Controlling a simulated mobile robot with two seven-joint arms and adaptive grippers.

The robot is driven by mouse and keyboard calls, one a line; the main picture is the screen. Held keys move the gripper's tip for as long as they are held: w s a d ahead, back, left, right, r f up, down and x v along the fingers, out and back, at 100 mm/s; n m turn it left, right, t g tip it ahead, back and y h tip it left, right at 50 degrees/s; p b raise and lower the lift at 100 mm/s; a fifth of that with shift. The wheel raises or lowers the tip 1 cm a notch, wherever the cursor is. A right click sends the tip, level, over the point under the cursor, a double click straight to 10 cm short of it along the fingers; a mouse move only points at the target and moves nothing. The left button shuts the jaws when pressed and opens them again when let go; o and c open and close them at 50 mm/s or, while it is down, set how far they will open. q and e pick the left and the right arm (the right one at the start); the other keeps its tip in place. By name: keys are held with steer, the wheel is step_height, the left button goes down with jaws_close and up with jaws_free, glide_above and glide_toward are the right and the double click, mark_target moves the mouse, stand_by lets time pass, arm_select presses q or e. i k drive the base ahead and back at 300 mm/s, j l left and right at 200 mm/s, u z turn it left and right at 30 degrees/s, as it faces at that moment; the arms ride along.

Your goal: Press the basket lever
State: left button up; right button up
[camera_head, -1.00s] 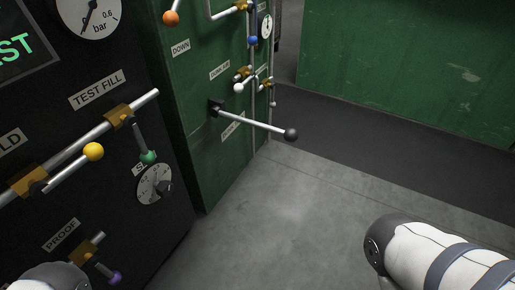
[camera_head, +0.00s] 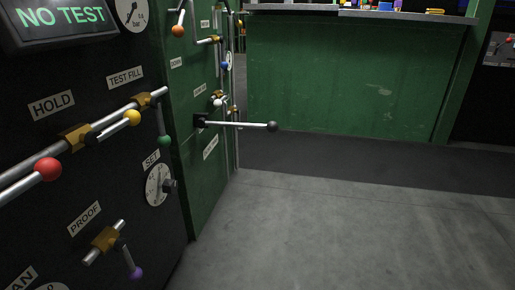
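A long metal lever (camera_head: 240,125) with a black ball knob (camera_head: 272,127) sticks out to the right from a black mount on the green panel (camera_head: 202,195). It lies close to level. A white label (camera_head: 210,147) sits on the panel below it, too small to read, so I cannot tell for sure that this is the basket lever. Neither of my grippers is in view, and nothing touches the lever.
A black panel at left has red (camera_head: 47,169), yellow (camera_head: 132,117), green (camera_head: 164,140) and purple (camera_head: 136,272) knobbed handles and a dial (camera_head: 159,185). A green counter (camera_head: 345,75) stands behind. The grey floor (camera_head: 330,230) at right is clear.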

mark_target(272, 127)
steer(key=k, duration=0.55)
steer(key=i+l, duration=0.25)
steer(key=i, duration=0.2)
steer(key=i+l, duration=0.2)
steer(key=i, duration=0.25)
steer(key=i+l, duration=0.25)
steer(key=i, duration=0.2)
steer(key=i+l+u, duration=0.1)
steer(key=i, duration=0.35)
steer(key=i+l, duration=0.35)
steer(key=l+z, duration=0.1)
steer(key=l, duration=0.15)
steer(key=i+j+u, duration=0.1)
steer(key=i+j, duration=0.05)
steer(key=j, duration=0.05)
